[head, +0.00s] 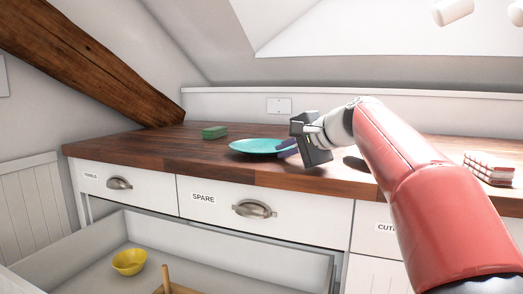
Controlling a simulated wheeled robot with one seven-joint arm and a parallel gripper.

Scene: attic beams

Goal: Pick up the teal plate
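The teal plate (255,146) lies on the wooden counter, left of my gripper. My gripper (287,148) is at the plate's right edge, with its dark body over the counter. Purplish-grey parts at its tip overlap the plate's right rim in this view. I cannot tell whether they touch the rim or whether the fingers are apart. The plate's far right edge is partly hidden by the gripper.
A green block (214,132) sits on the counter behind and left of the plate. A red-and-white stack (489,168) stands at the right. Below the counter, an open drawer (225,243) holds a yellow bowl (129,262) and a wooden item (172,288). A wooden beam (85,60) slopes down at left.

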